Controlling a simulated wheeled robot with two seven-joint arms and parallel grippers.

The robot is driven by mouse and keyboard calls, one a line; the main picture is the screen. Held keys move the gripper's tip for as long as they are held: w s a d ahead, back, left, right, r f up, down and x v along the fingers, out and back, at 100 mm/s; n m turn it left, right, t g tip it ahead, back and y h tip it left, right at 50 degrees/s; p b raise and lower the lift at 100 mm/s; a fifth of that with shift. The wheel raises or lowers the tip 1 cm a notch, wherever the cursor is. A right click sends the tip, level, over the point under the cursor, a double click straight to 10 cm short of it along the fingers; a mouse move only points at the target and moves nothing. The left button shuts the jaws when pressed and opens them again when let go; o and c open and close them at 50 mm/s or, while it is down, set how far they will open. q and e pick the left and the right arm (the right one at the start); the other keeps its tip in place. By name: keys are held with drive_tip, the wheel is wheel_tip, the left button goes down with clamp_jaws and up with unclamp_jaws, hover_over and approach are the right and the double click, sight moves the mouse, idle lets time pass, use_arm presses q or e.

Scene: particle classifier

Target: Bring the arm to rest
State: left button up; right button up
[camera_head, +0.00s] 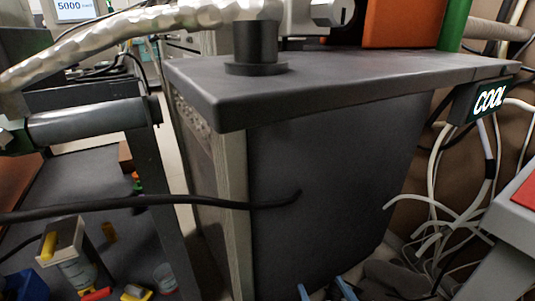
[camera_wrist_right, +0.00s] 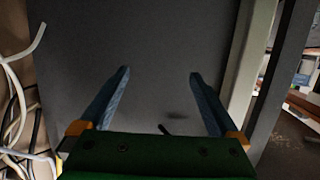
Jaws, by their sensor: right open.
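My right gripper (camera_head: 327,291) shows only as two blue fingertips at the bottom edge of the head view, in front of the dark cabinet's side. In the right wrist view its two blue fingers (camera_wrist_right: 159,82) stand apart with nothing between them, and a dark grey panel fills the space beyond. The rest of the right arm is outside the head view. My left gripper is not seen in either view.
A dark grey cabinet (camera_head: 330,180) with an overhanging top (camera_head: 390,72) stands ahead. White cables (camera_head: 435,190) hang at the right under a "COOL" sign (camera_head: 490,97). A black cable (camera_head: 130,202) crosses at left. A shelf frame (camera_head: 160,200) holds small items.

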drive_tip(key=s+d+f+g+h+p, duration=0.1)
drive_tip(key=s+d+f+g+p, duration=0.1)
drive_tip(key=s+f+g, duration=0.5)
drive_tip(key=s+d+f+g+h+p, duration=0.25)
drive_tip(key=s+f, duration=0.25)
drive_tip(key=s, duration=0.3)
use_arm(q)
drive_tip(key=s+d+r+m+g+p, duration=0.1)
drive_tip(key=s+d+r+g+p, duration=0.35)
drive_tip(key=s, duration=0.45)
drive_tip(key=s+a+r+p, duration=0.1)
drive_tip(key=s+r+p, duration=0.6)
drive_tip(key=p, duration=0.9)
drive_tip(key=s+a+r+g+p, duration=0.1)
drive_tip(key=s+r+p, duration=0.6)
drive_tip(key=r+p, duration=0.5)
drive_tip(key=p, duration=0.5)
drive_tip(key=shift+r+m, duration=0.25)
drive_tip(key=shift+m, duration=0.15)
use_arm(e)
drive_tip(key=s+d+r+g, duration=0.3)
drive_tip(key=s+r+g, duration=0.1)
drive_tip(key=s+r, duration=1.3)
wheel_tip(320, 180, up, 2)
drive_tip(key=shift+s+d+r, duration=0.15)
drive_tip(key=shift+s, duration=0.05)
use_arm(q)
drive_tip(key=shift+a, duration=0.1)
